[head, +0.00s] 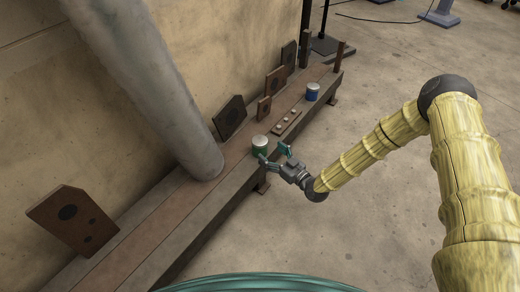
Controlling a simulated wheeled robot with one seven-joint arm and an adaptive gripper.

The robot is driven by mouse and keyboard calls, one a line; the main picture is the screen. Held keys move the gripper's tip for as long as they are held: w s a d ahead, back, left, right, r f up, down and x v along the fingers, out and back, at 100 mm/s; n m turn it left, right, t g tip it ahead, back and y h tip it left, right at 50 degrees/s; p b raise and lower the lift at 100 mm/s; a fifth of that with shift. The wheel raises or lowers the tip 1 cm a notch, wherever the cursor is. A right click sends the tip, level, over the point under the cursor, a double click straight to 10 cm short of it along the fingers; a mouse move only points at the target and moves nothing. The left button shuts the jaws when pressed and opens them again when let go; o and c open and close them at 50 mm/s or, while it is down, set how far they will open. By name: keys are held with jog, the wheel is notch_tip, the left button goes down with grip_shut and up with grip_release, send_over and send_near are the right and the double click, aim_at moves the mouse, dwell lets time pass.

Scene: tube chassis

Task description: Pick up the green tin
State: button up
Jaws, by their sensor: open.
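The green tin (260,148) has a pale lid and stands upright on the long wooden bench (190,203), near its front edge. My gripper (275,153) is open, with its teal fingers at the front right of the tin. One finger is close to the tin's lower right side and the other stands apart to the right. I cannot tell whether a finger touches the tin. The tin's lower right part is partly hidden by the near finger.
A blue tin (312,93) stands farther back on the bench. A small board with round pieces (286,122) lies between the tins. A thick grey pipe (150,85) rises just left of the green tin. The floor at right is open.

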aim_at(265, 149)
jog(key=shift+x, duration=1)
jog(key=b+x, duration=0.3)
jog(key=x, duration=0.1)
jog(key=shift+f, duration=0.2)
jog(key=shift+w+a+r+b, duration=0.15)
jog(key=shift+w+a+b, duration=0.15)
jog(key=shift+w+a, duration=0.05)
jog(key=c, duration=1.3)
